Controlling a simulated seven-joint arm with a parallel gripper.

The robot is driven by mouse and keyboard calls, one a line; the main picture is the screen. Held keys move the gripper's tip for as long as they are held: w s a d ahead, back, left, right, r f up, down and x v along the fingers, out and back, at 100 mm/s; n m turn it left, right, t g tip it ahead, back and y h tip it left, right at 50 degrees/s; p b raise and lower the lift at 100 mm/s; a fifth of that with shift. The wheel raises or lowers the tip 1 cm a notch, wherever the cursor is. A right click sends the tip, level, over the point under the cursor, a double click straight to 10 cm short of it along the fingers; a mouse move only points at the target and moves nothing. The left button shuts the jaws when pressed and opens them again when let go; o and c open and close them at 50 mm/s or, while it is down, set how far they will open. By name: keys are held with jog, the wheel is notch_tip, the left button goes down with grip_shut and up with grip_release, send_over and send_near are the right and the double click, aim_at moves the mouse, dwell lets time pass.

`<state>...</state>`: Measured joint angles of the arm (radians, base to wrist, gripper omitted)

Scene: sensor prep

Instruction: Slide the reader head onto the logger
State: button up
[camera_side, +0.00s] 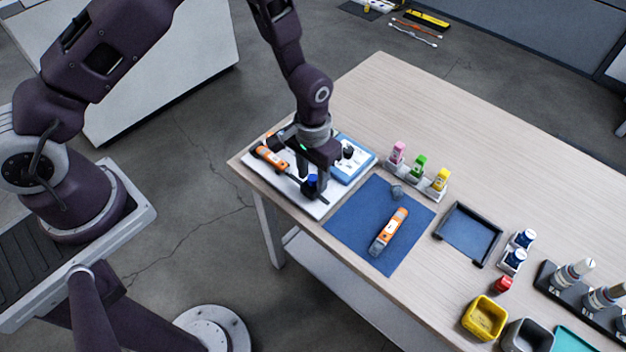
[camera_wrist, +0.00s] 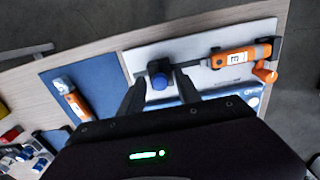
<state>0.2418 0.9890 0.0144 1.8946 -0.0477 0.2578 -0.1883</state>
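A dark block with a round blue knob, which looks like the reader head (camera_wrist: 160,80), sits on a dark bar on the white board. An orange unit with a white label (camera_wrist: 236,57) lies at the bar's other end; it also shows in the side view (camera_side: 271,158). My gripper (camera_side: 312,178) points down over the blue knob. In the wrist view its fingertips (camera_wrist: 160,76) stand apart on either side of the knob; contact cannot be told. A second orange unit with grey ends (camera_side: 388,231) lies on the blue mat (camera_side: 350,220). I cannot tell which orange unit is the logger.
Behind the mat stands a rack of coloured bottles (camera_side: 418,168). A dark tray (camera_side: 468,234) and a yellow bin (camera_side: 484,318) are at right. The table's far part is clear.

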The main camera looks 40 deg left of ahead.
grip_shut()
jog(key=shift+a, duration=3.25)
grip_release()
